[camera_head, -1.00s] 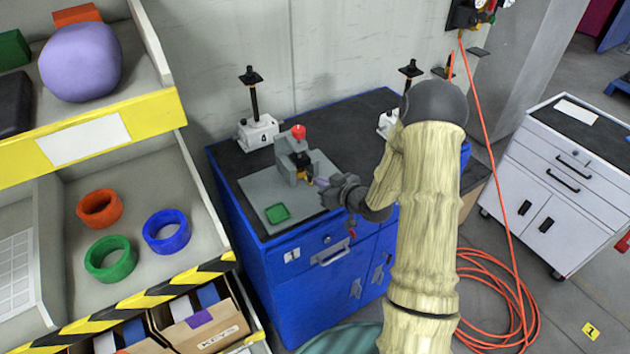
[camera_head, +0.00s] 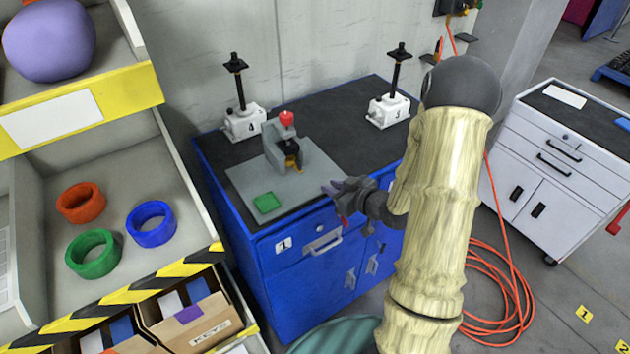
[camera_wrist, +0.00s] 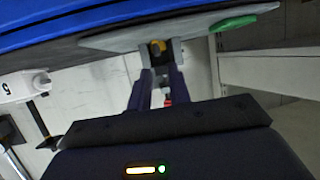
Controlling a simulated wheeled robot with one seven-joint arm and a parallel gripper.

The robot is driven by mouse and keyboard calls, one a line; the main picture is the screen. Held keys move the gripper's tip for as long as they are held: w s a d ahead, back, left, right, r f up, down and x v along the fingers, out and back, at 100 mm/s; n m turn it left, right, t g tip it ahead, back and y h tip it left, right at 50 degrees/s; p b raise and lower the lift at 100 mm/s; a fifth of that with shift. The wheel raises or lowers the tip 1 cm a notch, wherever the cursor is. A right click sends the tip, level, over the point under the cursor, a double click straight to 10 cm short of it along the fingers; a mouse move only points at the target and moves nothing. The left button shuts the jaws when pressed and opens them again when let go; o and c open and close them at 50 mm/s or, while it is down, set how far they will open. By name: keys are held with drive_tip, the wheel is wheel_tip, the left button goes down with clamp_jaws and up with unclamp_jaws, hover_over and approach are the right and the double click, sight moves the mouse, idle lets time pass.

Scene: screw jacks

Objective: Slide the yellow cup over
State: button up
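A small yellow piece (camera_head: 292,163), which I take to be the yellow cup, sits at the front of a grey press (camera_head: 290,145) with a red knob. The press stands on a grey plate (camera_head: 238,178) on the blue cabinet. My gripper (camera_head: 330,188) is to the right of and in front of the press, apart from it. In the wrist view my gripper (camera_wrist: 160,76) has its two fingers apart with nothing between them. The shape of the yellow piece is too small to make out.
A green pad (camera_head: 267,202) lies on the plate's front. A shelf with coloured rings (camera_head: 151,223) is at left. An orange hose (camera_head: 505,300) lies coiled on the floor.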

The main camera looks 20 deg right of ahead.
drive_tip(key=s+a+r+m+g+h, duration=0.2)
drive_tip(key=s+a+r+g+h, duration=0.1)
drive_tip(key=s, duration=0.5)
drive_tip(key=s+a+r+m+g+h, duration=0.3)
drive_tip(key=s+g, duration=0.3)
drive_tip(key=s, duration=0.3)
drive_tip(key=shift+s+r+g, duration=0.3)
drive_tip(key=shift+r, duration=0.5)
drive_tip(key=shift+s, duration=0.15)
